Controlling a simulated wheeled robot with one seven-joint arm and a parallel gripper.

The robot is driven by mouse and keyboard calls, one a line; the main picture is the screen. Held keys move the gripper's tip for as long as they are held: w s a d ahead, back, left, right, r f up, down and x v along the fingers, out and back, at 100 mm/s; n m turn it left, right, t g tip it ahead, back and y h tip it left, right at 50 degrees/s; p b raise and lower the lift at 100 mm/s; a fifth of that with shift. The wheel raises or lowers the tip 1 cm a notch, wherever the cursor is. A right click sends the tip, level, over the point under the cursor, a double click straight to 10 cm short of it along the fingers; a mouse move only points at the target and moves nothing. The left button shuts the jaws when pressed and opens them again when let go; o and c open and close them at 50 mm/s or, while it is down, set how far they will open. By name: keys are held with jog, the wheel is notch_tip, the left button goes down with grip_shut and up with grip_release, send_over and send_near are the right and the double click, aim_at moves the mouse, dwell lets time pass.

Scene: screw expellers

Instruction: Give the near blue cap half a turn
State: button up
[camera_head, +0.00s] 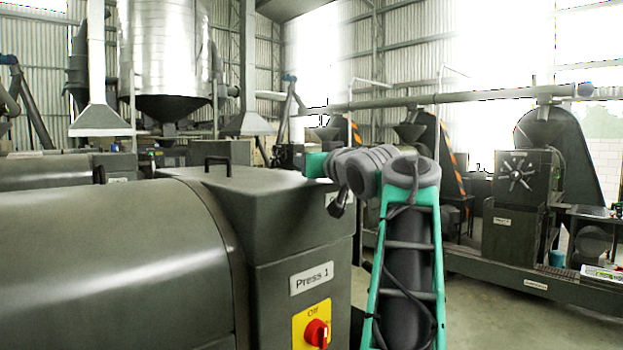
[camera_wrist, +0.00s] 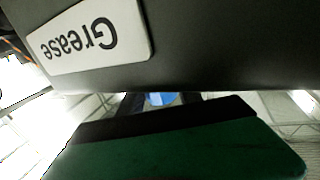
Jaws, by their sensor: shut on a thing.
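In the wrist view, the blue cap (camera_wrist: 160,99) shows as a small blue patch between the dark fingers of my gripper (camera_wrist: 161,101), which is shut on it. My green gripper body fills the bottom and hides most of the fingers. The cap sits close by a dark grey housing (camera_wrist: 220,45) with a white "Grease" label (camera_wrist: 92,35), seen upside down. How far the cap is turned cannot be told. In the head view, my arm reaches to the far right side of Press 1 (camera_head: 130,265); the fingers and cap are hidden there.
Press 1 bears a "Press 1" plate (camera_head: 311,278) and a red switch (camera_head: 316,332) on its near end. A black handle (camera_head: 217,164) stands on top. Another press machine (camera_head: 520,200) stands at the right. Open floor (camera_head: 500,310) lies right of my arm.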

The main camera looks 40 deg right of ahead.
aim_at(318, 183)
jog(key=shift+w+a+f+m+g+h+b, duration=0.1)
jog(key=shift+m+g+h+b, duration=0.15)
jog(key=shift+m+h+b, duration=0.25)
jog(key=shift+a+f+m+g+h+b, duration=0.1)
jog(key=shift+m+g+h+b, duration=0.2)
jog(key=shift+h+b, duration=0.3)
jog(key=shift+d+r+m+g+h, duration=0.15)
jog(key=shift+m+g+h, duration=0.1)
jog(key=shift+m+h, duration=0.25)
jog(key=shift+h, duration=0.3)
jog(key=o, duration=1.4)
jog(key=shift+c, duration=0.2)
jog(key=b+v, duration=0.2)
jog(key=v, duration=0.6)
jog(key=shift+d+r+b, duration=0.1)
jog(key=shift+b, duration=0.3)
